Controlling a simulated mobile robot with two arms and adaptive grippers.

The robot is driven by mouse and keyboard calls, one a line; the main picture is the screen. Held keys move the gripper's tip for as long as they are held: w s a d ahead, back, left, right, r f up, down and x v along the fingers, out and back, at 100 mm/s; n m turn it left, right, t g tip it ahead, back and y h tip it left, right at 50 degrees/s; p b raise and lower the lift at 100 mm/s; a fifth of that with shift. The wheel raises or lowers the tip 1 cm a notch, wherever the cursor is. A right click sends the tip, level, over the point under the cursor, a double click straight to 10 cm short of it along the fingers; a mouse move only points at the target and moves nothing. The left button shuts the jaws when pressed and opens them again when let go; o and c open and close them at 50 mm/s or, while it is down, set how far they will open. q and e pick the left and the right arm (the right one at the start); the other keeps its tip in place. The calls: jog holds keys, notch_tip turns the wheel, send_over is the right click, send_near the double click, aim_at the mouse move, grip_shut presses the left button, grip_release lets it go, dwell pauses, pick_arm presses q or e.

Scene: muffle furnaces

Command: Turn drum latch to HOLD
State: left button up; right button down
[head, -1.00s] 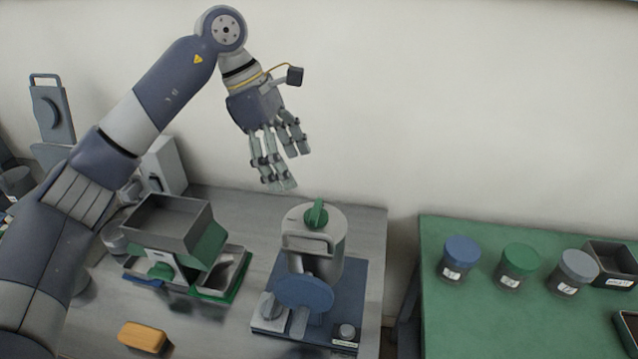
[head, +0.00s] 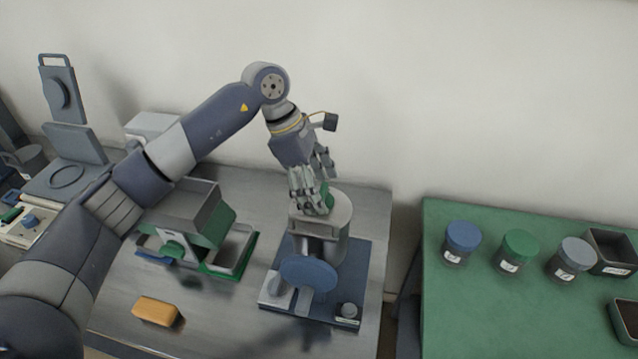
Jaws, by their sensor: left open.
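A pale grey drum (head: 334,238) stands on a dark blue base plate (head: 349,284) on the grey bench. A blue disc (head: 308,272) is on its front. The green latch (head: 328,197) is on top of the drum, partly hidden behind my left gripper's fingers. My left gripper (head: 314,200) points down at the drum top, with its fingers open around or just beside the latch. I cannot tell whether they touch it. Any HOLD mark on the drum top is not readable. My right gripper is not in view.
A grey hopper with a green side (head: 190,210) stands left of the drum, beneath my left arm. An orange block (head: 156,311) lies at the bench front. Across a gap, a green table (head: 470,310) holds lidded jars (head: 515,251) and dark trays (head: 612,250).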

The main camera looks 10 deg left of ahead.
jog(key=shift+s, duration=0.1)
pick_arm(q)
jog(key=c, duration=1)
jog(key=shift+c, duration=0.2)
jog(key=shift+f+n+t+b, duration=0.2)
jog(key=shift+n+t+b, duration=0.2)
jog(key=shift+n+b, duration=0.65)
jog(key=n+t+b, duration=0.1)
jog(key=n+b, duration=0.2)
jog(key=n+t+y+b, duration=0.1)
jog(key=n+b, duration=0.2)
jog(key=b, duration=0.1)
jog(key=shift+s+d+n, duration=0.1)
jog(key=shift+s+n, duration=0.05)
jog(key=shift+n, duration=0.2)
jog(key=n+b, duration=0.2)
jog(key=n+t+y+b, duration=0.1)
jog(key=n+b, duration=0.1)
jog(key=shift+d+n+y, duration=0.1)
jog(key=shift+n+y, duration=0.2)
jog(key=shift+d+r+n+t+y+b, duration=0.15)
jog(key=shift+n+y+b, duration=0.3)
jog(key=shift+n+b, duration=0.55)
jog(key=shift+a+r+n+t+y+b, duration=0.1)
jog(key=shift+n+t+y+b, duration=0.3)
jog(key=shift+n, duration=0.9)
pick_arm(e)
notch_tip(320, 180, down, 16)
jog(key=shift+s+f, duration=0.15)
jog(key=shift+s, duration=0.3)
